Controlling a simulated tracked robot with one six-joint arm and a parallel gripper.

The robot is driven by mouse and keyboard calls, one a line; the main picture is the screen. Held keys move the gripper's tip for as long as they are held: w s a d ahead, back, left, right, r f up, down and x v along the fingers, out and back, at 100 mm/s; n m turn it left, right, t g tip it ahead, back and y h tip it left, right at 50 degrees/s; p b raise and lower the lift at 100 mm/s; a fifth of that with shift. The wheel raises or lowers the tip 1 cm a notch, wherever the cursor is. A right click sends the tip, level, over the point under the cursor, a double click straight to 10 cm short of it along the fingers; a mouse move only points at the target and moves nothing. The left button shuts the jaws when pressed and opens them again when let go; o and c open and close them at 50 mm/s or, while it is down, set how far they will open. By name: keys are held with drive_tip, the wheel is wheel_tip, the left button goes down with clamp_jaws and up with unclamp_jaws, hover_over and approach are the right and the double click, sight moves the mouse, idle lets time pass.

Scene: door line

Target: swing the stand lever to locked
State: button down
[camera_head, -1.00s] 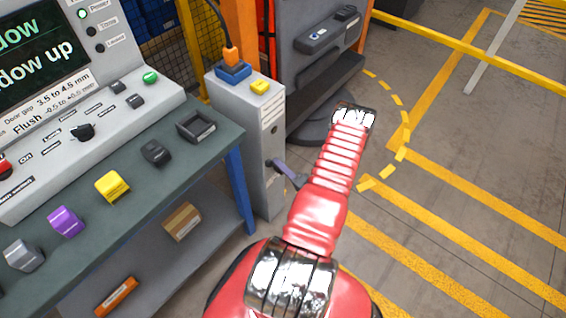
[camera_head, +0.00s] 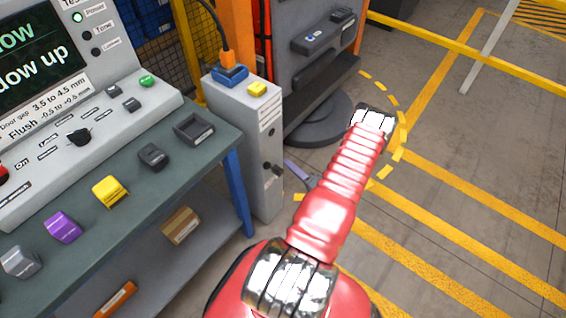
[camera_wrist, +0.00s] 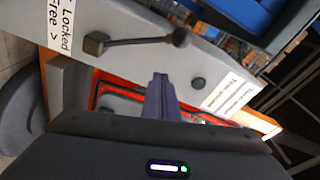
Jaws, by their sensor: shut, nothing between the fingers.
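The stand lever (camera_wrist: 135,41) is a dark rod with a square pivot at its left end and a round knob at its right end in the wrist view. It is on the face of the grey stand (camera_wrist: 210,62), beside a label reading Locked and Free. In the head view, the grey stand (camera_head: 250,150) is beside the bench, and a dark part of the lever (camera_head: 278,169) shows low on its right side. My gripper (camera_head: 288,164) is right of it; its fingers (camera_wrist: 160,80) are shut and empty. They appear just below the knob; contact cannot be told.
The workbench (camera_head: 215,160) with its test console and coloured blocks stands left. A grey cabinet (camera_head: 305,80) with a round base is behind the stand. A yellow rail (camera_head: 450,38) crosses the back. Striped floor on the right is open.

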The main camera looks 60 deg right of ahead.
drive_tip(key=v, duration=0.5)
idle(0.8)
